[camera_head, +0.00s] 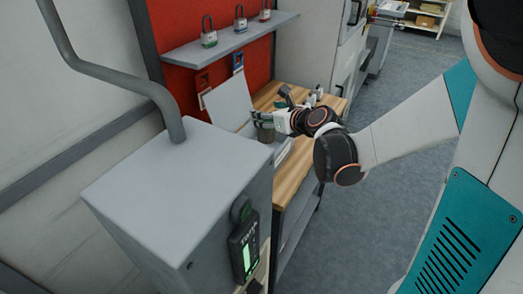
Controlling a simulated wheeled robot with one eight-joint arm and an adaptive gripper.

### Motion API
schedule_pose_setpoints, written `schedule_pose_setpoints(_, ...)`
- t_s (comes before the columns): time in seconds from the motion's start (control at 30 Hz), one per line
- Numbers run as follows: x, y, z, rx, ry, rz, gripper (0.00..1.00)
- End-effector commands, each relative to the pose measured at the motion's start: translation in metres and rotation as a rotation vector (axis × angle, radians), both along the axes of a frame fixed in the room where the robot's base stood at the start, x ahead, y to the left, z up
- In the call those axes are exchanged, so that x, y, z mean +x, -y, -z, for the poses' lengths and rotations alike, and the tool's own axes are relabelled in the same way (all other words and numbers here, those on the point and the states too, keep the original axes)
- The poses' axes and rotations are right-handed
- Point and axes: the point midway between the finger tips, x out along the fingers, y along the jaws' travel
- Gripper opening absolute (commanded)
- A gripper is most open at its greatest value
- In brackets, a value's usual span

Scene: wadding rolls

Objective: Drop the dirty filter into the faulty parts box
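My arm reaches in from the right, and my gripper (263,117) is above the left part of the wooden workbench (294,178), pointing left. A small grey-brown cylinder (266,132), perhaps the dirty filter, is right at the fingertips. The view is too small to tell whether the fingers grip it or only stand beside it. A pale grey shape (284,151) lies just below it on the bench, partly hidden by the grey machine. I cannot make out which thing is the faulty parts box.
A large grey machine cabinet (175,180) with a pipe stands in the left foreground and hides part of the bench. A white panel (229,101) leans behind the gripper. A shelf with padlocks (230,37) juts from the red board. Grey floor lies open at right.

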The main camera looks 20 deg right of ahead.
Motion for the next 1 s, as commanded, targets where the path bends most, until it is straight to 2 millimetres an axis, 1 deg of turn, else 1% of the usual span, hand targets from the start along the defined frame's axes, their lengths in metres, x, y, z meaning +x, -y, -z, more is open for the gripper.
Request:
schedule_pose_setpoints(0.33, 0.0, 0.0, 0.0, 0.0, 0.0, 0.0, 0.74)
schedule_pose_setpoints(0.47, -0.005, 0.002, -0.002, 0.001, 0.0, 0.0, 0.74)
schedule_pose_setpoints(0.57, -0.014, 0.005, -0.006, 0.0, -0.001, 0.001, 0.74)
schedule_pose_setpoints(0.8, -0.044, 0.014, -0.019, 0.0, -0.001, 0.001, 0.74)
schedule_pose_setpoints(1.0, -0.062, 0.018, -0.026, 0.001, 0.0, 0.0, 0.74)
